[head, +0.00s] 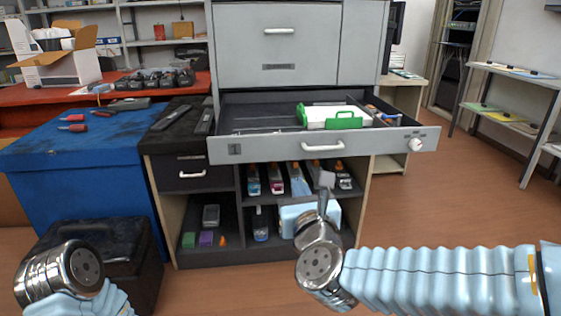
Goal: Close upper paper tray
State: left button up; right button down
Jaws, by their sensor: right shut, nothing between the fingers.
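The paper tray (270,148) is a grey drawer pulled out from under the large grey printer (300,45). Its front panel has a white handle (323,147) and a round white knob at its right end. A white and green cartridge (334,116) lies inside the open tray. My right gripper (326,182) is shut and empty, pointing up just below the tray's front panel, apart from the handle as far as I can tell. My left arm shows only at the lower left; its gripper is not in view.
Toner cartridges (276,180) stand on the shelf under the tray. A blue-covered table (80,145) is at the left, with a black box (110,255) in front of it. A red bench (190,83) stands behind. Open floor (430,190) lies to the right.

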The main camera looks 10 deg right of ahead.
jog(key=p, duration=0.4)
send_near(286, 147)
jog(key=shift+m, duration=0.4)
jog(key=w, duration=0.6)
jog(key=shift+w+f, duration=0.15)
jog(key=shift+w, duration=0.25)
jog(key=shift+b, duration=0.3)
